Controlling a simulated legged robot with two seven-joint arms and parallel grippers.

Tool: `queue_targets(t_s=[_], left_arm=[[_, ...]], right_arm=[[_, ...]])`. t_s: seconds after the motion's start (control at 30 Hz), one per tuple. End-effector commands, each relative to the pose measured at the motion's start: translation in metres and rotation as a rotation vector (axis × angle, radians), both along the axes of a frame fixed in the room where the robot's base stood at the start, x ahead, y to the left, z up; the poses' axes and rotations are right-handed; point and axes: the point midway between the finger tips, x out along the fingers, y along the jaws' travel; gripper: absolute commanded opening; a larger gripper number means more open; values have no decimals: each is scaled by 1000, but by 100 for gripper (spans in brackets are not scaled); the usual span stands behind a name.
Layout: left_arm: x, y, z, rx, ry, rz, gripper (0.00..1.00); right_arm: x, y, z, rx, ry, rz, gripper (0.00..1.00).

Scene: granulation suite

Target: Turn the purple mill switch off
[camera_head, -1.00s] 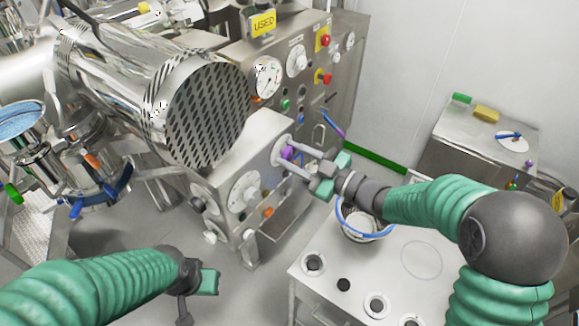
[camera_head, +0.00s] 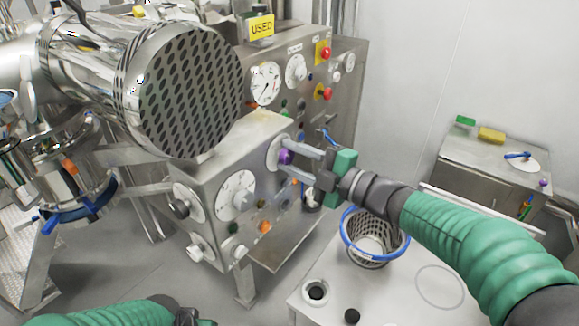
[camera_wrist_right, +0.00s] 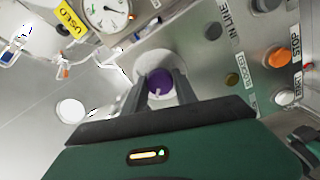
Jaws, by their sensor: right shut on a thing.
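The purple mill switch (camera_head: 285,156) is a small knob on a round pale plate at the right of the steel control box (camera_head: 258,136). It also shows in the right wrist view (camera_wrist_right: 160,83), with a small white mark on its lower part. My right gripper (camera_head: 290,157) comes from the right and is shut on the switch, one finger on each side. In the wrist view its fingers (camera_wrist_right: 160,88) flank the knob. Part of the knob is hidden by the fingers. My left gripper (camera_head: 190,317) is cut off at the bottom edge, and its fingers are not clear.
Other dials (camera_head: 238,197) and an orange stop button (camera_wrist_right: 278,57) sit close to the switch. A perforated steel drum (camera_head: 190,92) hangs at upper left. A wire basket with a blue rim (camera_head: 375,240) stands on the white table (camera_head: 412,290) below my right arm.

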Motion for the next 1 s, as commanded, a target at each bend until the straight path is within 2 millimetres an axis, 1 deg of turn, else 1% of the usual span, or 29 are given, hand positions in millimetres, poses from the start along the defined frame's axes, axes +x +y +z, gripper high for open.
queue_targets(t_s=[0.03,0.2,0.6,0.63,0.8,1.0], left_arm=[[0,0,-5,0,0,0,0],[0,0,-8,0,0,0,0],[0,0,-8,0,0,0,0],[0,0,-8,0,0,0,0],[0,0,-8,0,0,0,0],[0,0,-8,0,0,0,0]], right_arm=[[-1,0,-8,-15,-2,2,0],[-1,0,-8,-32,-21,3,0],[-1,1,-8,-36,-25,4,0],[-1,1,-8,-36,-25,4,35],[-1,2,-7,-34,-27,4,56],[1,3,-5,-33,-29,3,56]])
